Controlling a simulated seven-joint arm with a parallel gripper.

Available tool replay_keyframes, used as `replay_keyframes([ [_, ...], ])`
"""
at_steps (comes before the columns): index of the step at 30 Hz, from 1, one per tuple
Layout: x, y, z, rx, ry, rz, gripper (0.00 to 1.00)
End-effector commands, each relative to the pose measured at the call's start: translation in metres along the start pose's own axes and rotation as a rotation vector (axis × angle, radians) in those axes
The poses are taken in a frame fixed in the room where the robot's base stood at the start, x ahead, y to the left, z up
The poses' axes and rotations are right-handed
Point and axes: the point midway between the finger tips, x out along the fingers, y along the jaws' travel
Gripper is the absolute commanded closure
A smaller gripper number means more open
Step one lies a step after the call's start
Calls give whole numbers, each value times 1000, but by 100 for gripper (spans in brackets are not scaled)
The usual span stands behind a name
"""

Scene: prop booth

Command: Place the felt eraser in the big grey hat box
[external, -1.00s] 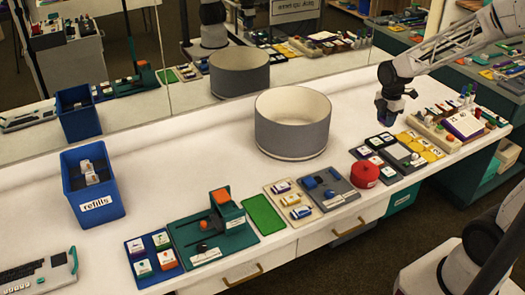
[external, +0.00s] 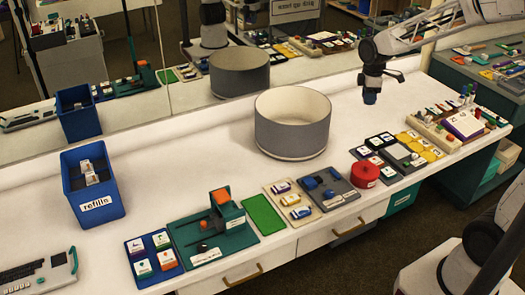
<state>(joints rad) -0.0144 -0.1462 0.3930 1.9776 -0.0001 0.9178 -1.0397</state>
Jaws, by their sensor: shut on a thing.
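The big grey hat box (external: 292,138) stands open on the white table, round, with a pale inside. My gripper (external: 371,91) is above the table, to the right of the hat box and apart from it. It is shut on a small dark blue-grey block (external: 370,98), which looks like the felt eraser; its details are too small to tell. The part of the hat box floor nearest the camera is hidden by its front wall.
A blue refills bin (external: 92,185) stands at the left. Along the front edge lie a green board (external: 212,235), a red round tin (external: 364,175) and a wooden desk tray (external: 437,133). The table between gripper and hat box is clear. A mirror behind reflects the scene.

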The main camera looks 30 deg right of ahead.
Motion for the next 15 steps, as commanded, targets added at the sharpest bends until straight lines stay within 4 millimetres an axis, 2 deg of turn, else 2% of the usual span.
replay_keyframes([
  [15,-2,57,-66,526,0,0,89],
])
